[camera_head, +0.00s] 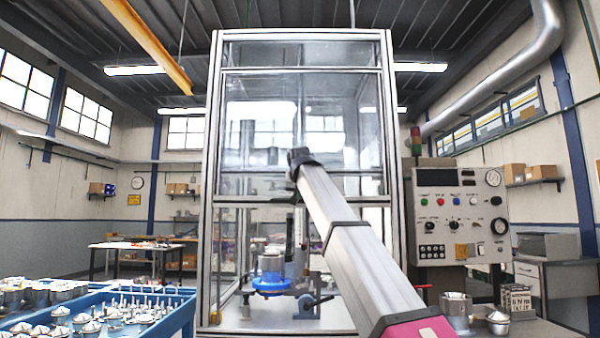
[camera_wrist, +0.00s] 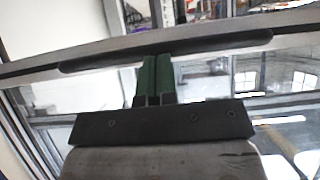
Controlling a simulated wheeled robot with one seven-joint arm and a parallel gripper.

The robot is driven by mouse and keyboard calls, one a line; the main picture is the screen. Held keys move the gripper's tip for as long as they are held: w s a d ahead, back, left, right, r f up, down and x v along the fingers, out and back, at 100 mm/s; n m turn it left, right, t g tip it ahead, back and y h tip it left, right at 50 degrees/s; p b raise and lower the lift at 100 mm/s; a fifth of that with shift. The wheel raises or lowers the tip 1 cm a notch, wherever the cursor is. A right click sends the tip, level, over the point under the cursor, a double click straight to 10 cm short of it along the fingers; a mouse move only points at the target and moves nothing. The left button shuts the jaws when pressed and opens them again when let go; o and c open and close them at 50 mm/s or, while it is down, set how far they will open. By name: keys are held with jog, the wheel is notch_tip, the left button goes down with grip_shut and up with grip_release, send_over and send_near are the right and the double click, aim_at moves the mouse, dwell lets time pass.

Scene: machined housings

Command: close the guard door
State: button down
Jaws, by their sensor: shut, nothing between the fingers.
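The guard door (camera_head: 262,125) is a clear, metal-framed panel on the front of the tall enclosure (camera_head: 204,200). Its lower rail (camera_head: 235,199) stands about mid-height, with an opening below it. In the wrist view, a long black handle (camera_wrist: 215,46) runs along a pale metal rail (camera_wrist: 100,49). My gripper (camera_wrist: 157,62) has its green fingers together, with their tips at the lower edge of the handle. I cannot tell whether they touch it. In the head view, my arm reaches up to the door and its dark wrist hides the fingers.
Inside the enclosure is a blue round fixture (camera_head: 271,283). A control panel (camera_head: 458,215) stands close on the right. A blue tray (camera_head: 182,310) of metal parts is at the lower left. Metal housings (camera_head: 456,308) sit at the lower right.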

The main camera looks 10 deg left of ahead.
notch_tip(320, 180, down, 44)
jog(key=shift+f, duration=0.2)
jog(key=shift+f, duration=0.1)
